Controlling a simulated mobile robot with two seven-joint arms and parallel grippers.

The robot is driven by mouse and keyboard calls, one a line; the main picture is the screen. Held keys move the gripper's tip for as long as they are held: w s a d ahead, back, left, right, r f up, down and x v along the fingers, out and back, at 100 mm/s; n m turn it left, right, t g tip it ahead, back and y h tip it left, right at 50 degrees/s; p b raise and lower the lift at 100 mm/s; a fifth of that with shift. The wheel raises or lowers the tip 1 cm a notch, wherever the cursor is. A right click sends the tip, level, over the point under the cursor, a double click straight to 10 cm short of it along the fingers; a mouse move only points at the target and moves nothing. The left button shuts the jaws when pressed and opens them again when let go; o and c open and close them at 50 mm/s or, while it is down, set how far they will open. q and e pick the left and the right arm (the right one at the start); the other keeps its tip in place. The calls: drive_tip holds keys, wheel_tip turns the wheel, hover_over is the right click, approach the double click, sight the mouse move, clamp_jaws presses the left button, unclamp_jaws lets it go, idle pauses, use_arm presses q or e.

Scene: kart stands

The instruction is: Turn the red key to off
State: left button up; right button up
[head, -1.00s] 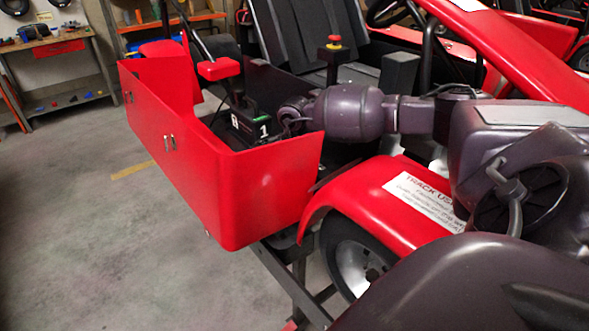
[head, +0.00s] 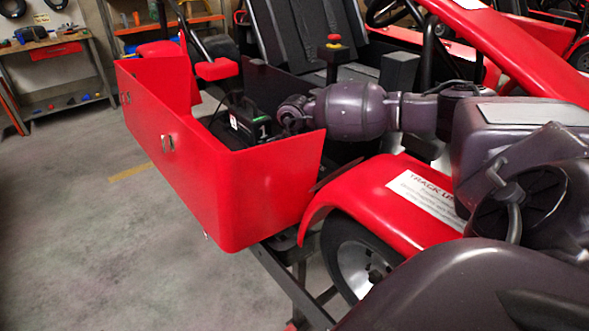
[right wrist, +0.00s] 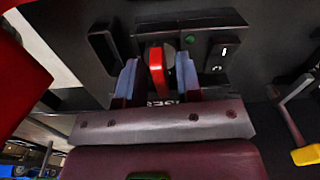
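The red key (right wrist: 156,68) stands upright on a dark panel (right wrist: 80,75) in the right wrist view. My right gripper (right wrist: 158,78) has one finger on each side of it, with a narrow gap showing on both sides, so it is open around the key. The key's lower part and the lettering below it are partly hidden by the gripper. In the head view my right arm reaches left over the kart to behind the red side box (head: 225,190). The key cannot be made out there. My left gripper is not in view.
In the right wrist view, a black switch (right wrist: 222,56) and a green button (right wrist: 189,40) sit right of the key, and a yellow-ended lever (right wrist: 305,155) is farther right. In the head view a red stop button (head: 333,40) stands behind my arm. The floor at left is clear.

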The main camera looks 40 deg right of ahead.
drive_tip(key=shift+o, duration=0.6)
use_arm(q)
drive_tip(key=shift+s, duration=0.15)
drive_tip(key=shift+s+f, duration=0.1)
use_arm(e)
wheel_tip(320, 180, up, 3)
drive_tip(key=shift+r, duration=0.15)
wheel_tip(320, 180, up, 7)
drive_tip(key=shift+r, duration=0.1)
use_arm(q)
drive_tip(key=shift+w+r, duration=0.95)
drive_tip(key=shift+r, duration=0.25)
use_arm(e)
drive_tip(key=shift+r, duration=0.2)
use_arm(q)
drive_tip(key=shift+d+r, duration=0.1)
